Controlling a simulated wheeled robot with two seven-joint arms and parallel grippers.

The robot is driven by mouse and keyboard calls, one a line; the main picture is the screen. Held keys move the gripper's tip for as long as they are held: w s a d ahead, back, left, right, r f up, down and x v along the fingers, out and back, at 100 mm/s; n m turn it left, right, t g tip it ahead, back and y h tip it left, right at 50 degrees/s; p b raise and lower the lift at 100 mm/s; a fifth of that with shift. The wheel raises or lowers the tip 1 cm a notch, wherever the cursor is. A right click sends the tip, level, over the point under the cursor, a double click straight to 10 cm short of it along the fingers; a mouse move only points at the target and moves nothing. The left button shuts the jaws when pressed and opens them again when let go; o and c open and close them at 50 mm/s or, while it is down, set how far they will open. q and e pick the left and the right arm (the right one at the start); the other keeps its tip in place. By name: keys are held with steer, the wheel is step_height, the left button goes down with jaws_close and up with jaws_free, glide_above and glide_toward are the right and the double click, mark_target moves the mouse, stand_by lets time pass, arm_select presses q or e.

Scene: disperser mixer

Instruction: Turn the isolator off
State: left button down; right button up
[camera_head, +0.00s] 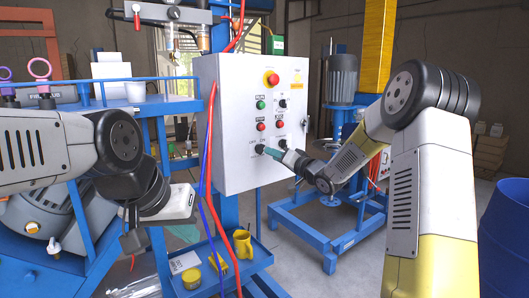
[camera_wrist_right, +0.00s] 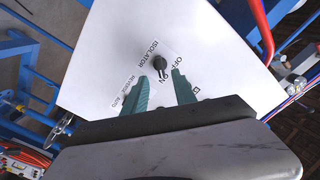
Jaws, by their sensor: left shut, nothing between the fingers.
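The isolator knob (camera_wrist_right: 160,64) is a small black rotary switch on the white control panel (camera_wrist_right: 220,40), with ISOLATOR, OFF and ON printed around it. Its pointer seems to lie toward ON. In the head view the knob (camera_head: 260,148) is at the panel's lower left. My right gripper (camera_head: 270,152) reaches it from the right. In the right wrist view, the green fingers of my right gripper (camera_wrist_right: 160,85) are apart, with the knob just beyond and between their tips; contact cannot be told. My left gripper (camera_head: 133,241) hangs low at the left, shut and empty, away from the panel.
A red emergency button (camera_head: 271,79), other buttons and another black knob (camera_head: 282,144) sit on the panel. Red and blue cables (camera_head: 209,165) hang along its left edge. Yellow cups (camera_head: 242,244) stand on a blue shelf below. A blue barrel (camera_head: 505,240) stands at right.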

mark_target(263, 150)
steer(key=x, duration=0.6)
steer(key=shift+w+a, duration=0.15)
steer(key=shift+w, duration=0.05)
jaws_close()
